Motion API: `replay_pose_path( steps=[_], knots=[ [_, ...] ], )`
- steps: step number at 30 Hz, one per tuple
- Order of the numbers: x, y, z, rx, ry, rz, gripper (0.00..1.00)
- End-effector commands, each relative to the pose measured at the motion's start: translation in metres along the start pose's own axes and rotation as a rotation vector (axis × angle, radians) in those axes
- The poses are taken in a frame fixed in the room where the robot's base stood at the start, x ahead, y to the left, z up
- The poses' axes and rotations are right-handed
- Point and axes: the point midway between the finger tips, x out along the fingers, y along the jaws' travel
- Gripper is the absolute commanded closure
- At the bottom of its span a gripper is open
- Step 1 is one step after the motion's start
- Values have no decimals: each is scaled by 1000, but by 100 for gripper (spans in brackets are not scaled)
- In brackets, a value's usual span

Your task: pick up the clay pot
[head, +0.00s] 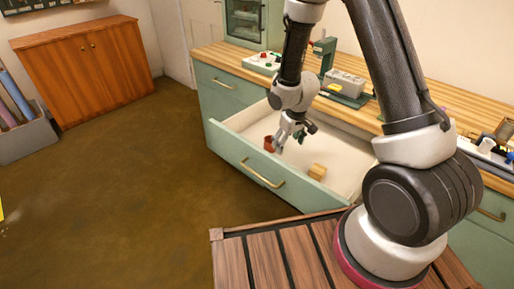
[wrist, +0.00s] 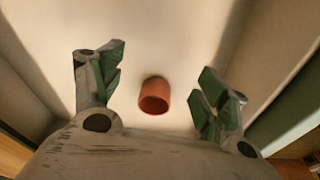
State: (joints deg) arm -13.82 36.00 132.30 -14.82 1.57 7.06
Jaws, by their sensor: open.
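The clay pot (head: 269,144) is a small reddish-orange pot standing in the open drawer (head: 232,158), near its left end in the head view. In the wrist view the clay pot (wrist: 154,96) lies between and a little beyond the two fingers, with its dark opening showing. My gripper (head: 290,142) is over the drawer, just to the right of the pot in the head view. In the wrist view my gripper (wrist: 160,88) is open, its green-padded fingers wide apart and nothing between them in contact.
A small wooden block (head: 316,172) lies in the drawer to the right of the pot. The drawer walls surround both. The wooden countertop (head: 215,57) above holds a green stand (head: 325,50), a grey-green device (head: 345,88) and other items.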

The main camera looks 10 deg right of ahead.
Motion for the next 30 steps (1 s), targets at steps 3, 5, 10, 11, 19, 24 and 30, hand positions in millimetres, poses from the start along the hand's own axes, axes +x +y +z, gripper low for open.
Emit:
replay_pose_path(
  steps=[3, 5, 10, 11, 19, 24, 30],
  knots=[
    [-6, -2, -40, -1, 141, -14, 25],
    [-8, -4, -50, 2, 182, -21, 25],
    [1, -6, -61, 15, 219, -29, 25],
    [5, -6, -62, 16, 218, -29, 25],
    [42, -6, -71, 15, 216, -28, 25],
    [62, -7, -77, 15, 217, -28, 25],
    [66, -7, -77, 15, 218, -28, 25]
  ],
)
